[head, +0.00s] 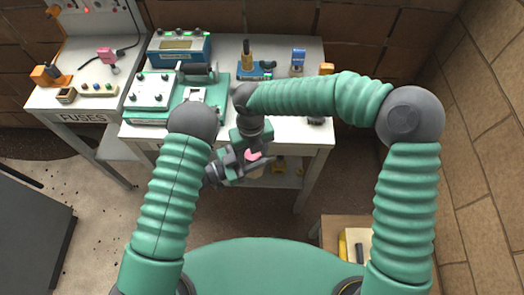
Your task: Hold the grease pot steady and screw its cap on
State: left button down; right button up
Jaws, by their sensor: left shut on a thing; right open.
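My two grippers meet close together in front of the middle table's front edge. My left gripper (250,168) reaches in from the left, its dark fingers shut on what seems to be the grease pot (257,174), of which only a small pale part shows below the fingers. My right gripper (249,148) comes down from above, open, just over the left one. A small pink piece (253,155) shows between the two grippers. I cannot tell whether it is the cap or part of the pot, nor whether it sits on the pot. The fingers hide most of both.
The white table (285,131) carries a blue instrument (180,47), a green unit (150,92) and small tools. A side table labelled FUSES (92,101) stands left. A dark cabinet (35,220) is at lower left, a wooden box (331,229) at lower right. A brick wall closes the right.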

grip_shut()
jog(key=shift+o, duration=1.3)
grip_release()
jog(key=shift+r, duration=0.1)
notch_tip(320, 180, up, 4)
jog(key=shift+r, duration=0.2)
jog(key=o, duration=0.5)
jog(key=shift+c, duration=0.2)
jog(key=shift+o, duration=0.5)
jog(key=shift+a, duration=0.1)
